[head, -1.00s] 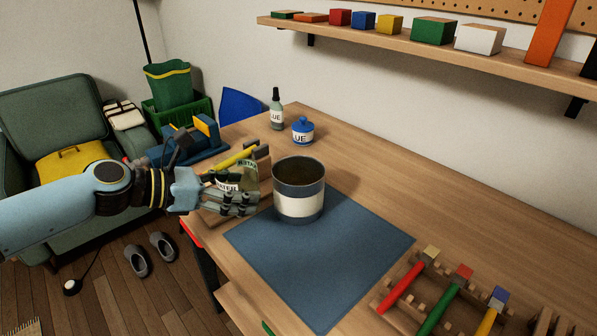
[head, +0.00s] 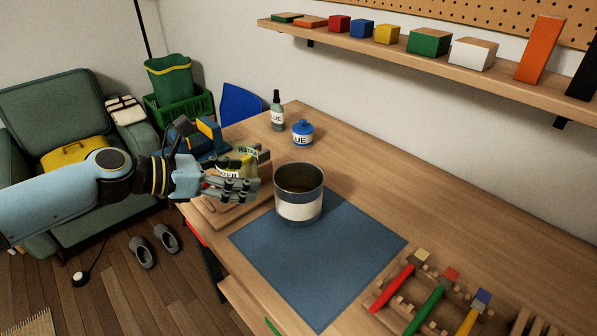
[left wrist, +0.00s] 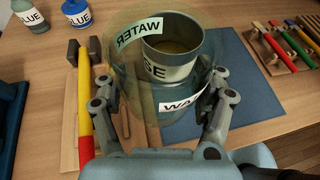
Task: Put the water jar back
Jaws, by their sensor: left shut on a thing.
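The water jar (head: 249,152) is clear, with white labels reading WATER. My left gripper (head: 240,188) is shut on it and hides its lower part in the head view. In the left wrist view the jar (left wrist: 128,62) stands between the fingers of my left gripper (left wrist: 165,95), and a grey tin shows through its glass. The jar is over the wooden board (head: 208,218) at the table's left edge; I cannot tell whether it touches the board. My right gripper is not in view.
The grey tin (head: 298,207) stands close right of my fingers, on the blue mat (head: 320,262). A yellow-and-red-handled hammer (left wrist: 84,100) lies left of the jar. Glue containers (head: 302,134) stand behind. A tool rack (head: 408,303) is at front right. The table's back right is clear.

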